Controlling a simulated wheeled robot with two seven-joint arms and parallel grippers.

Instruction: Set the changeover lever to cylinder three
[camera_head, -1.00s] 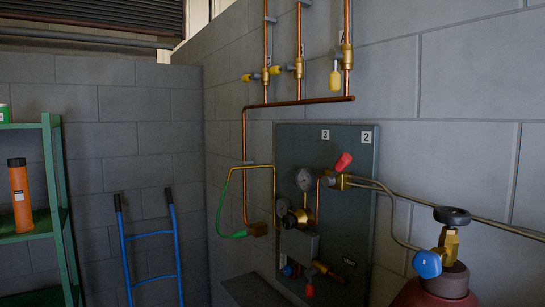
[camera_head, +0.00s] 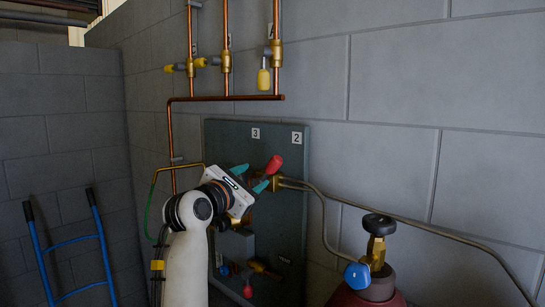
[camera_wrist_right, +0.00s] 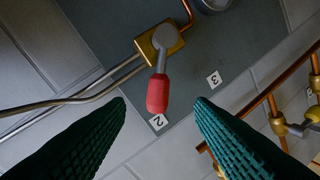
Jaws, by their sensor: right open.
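The changeover lever has a red handle (camera_head: 274,165) on a brass valve body on the dark panel (camera_head: 292,212). In the right wrist view the red handle (camera_wrist_right: 158,93) points toward the "2" label (camera_wrist_right: 158,122); the "3" label (camera_wrist_right: 214,80) is to its right. My right gripper (camera_head: 251,178) is open and empty, close to the lever. In the right wrist view its green fingers (camera_wrist_right: 160,104) lie on either side of the handle's line, with the handle's end near the gap between their tips. My left gripper is out of view.
A dark red cylinder (camera_head: 368,292) with a blue-knobbed valve (camera_head: 357,274) stands at lower right. Steel tubes (camera_head: 410,232) run along the wall. Copper pipes (camera_head: 230,98) with yellow-handled valves are above the panel. A blue hand truck (camera_head: 72,243) leans at left.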

